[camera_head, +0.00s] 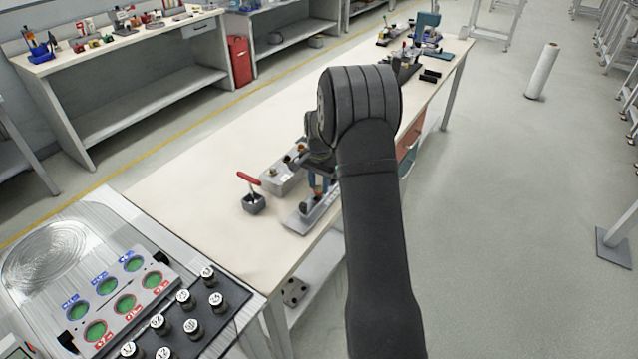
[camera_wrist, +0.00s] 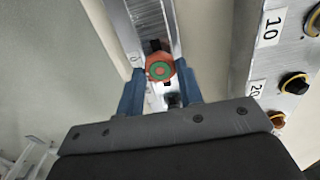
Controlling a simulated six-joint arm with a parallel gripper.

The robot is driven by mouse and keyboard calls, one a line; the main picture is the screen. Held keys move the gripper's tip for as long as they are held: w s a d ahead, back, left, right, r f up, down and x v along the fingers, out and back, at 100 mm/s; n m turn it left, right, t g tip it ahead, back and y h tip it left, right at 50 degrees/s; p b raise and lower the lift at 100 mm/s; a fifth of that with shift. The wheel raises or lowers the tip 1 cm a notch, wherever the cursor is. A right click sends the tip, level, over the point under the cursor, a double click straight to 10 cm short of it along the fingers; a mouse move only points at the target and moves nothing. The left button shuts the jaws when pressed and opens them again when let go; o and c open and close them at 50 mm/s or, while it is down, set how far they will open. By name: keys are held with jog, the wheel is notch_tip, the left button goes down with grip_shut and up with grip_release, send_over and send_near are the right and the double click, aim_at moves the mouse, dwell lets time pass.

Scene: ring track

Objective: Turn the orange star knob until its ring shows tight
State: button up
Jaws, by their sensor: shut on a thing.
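In the head view my gripper (camera_head: 318,182) points down over the grey rail base (camera_head: 300,221) near the bench's front edge. My arm and fingers largely hide the knob there.
A grey box (camera_wrist: 288,50) with number labels and dark and yellow knobs stands close to the right in the wrist view. In the head view, a red-handled lever on a dark block (camera_head: 254,203) stands left of the rail. The bench (camera_head: 190,190) is clear farther left.

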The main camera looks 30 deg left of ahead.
aim_at(319, 188)
jog(key=shift+w+a+r, duration=0.1)
jog(key=shift+r, duration=0.15)
jog(key=o, duration=1)
jog(key=shift+c, duration=0.2)
jog(key=shift+f, duration=0.1)
notch_tip(319, 188, up, 17)
jog(key=shift+r, duration=0.2)
notch_tip(319, 188, down, 18)
jog(key=shift+r, duration=0.15)
